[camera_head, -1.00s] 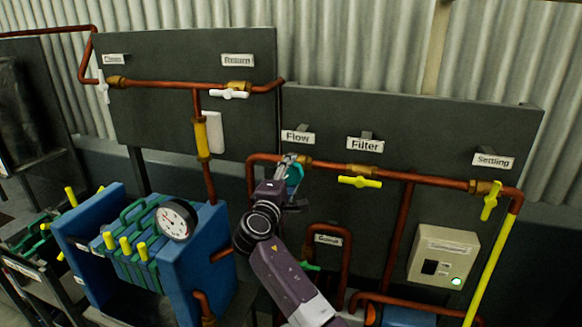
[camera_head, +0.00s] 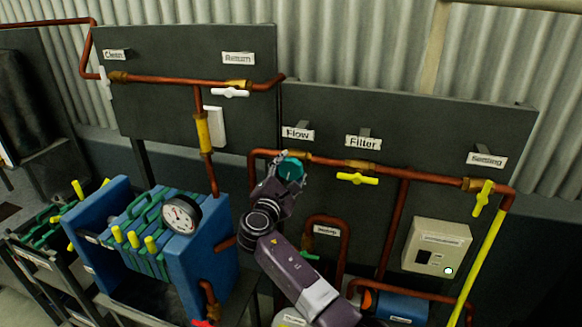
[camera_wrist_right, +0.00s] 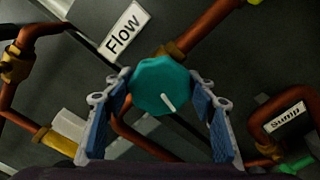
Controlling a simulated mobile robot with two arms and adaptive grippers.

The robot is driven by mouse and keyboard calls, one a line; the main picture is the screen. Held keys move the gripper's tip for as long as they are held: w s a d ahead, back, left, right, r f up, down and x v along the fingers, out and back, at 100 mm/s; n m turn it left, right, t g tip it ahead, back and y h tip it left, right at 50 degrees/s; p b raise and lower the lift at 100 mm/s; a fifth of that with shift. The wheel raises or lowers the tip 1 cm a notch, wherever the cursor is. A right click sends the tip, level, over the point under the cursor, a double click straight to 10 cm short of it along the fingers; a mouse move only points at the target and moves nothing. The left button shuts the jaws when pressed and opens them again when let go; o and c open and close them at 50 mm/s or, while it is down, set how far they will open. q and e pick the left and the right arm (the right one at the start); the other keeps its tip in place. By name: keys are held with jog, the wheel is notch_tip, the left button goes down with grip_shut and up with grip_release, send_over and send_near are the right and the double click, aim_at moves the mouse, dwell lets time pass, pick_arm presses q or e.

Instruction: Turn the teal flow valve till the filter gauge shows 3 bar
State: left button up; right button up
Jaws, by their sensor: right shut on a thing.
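The teal flow valve (camera_head: 291,169) is a round faceted knob under the Flow label (camera_head: 298,132). In the right wrist view the knob (camera_wrist_right: 160,86) has a white mark pointing to its lower right. My right gripper (camera_head: 286,174) is shut on the knob, with its blue-padded fingers (camera_wrist_right: 168,108) on either side of it. The round white gauge (camera_head: 181,214) sits on the blue filter press (camera_head: 205,250) at the left; its dark needle shows, but the numbers are too small to read. My left gripper is not in view.
Copper pipes (camera_head: 405,176) run along the dark panels. A yellow valve handle (camera_head: 357,179) is under the Filter label (camera_head: 363,142), another (camera_head: 482,198) under Settling. A control box (camera_head: 437,247) is at the right. A green handle (camera_head: 310,256) is close to my right arm.

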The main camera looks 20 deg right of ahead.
jog(key=shift+r, duration=0.35)
jog(key=o, duration=0.9)
jog(key=shift+c, duration=0.2)
jog(key=o, duration=0.3)
jog(key=shift+w+d+f, duration=0.1)
jog(key=shift+w+f, duration=0.05)
jog(key=shift+f, duration=0.1)
jog(key=shift+o, duration=0.2)
jog(key=shift+s+a, duration=0.25)
jog(key=shift+s, duration=0.05)
jog(key=v, duration=1.1)
jog(key=shift+s+f, duration=0.1)
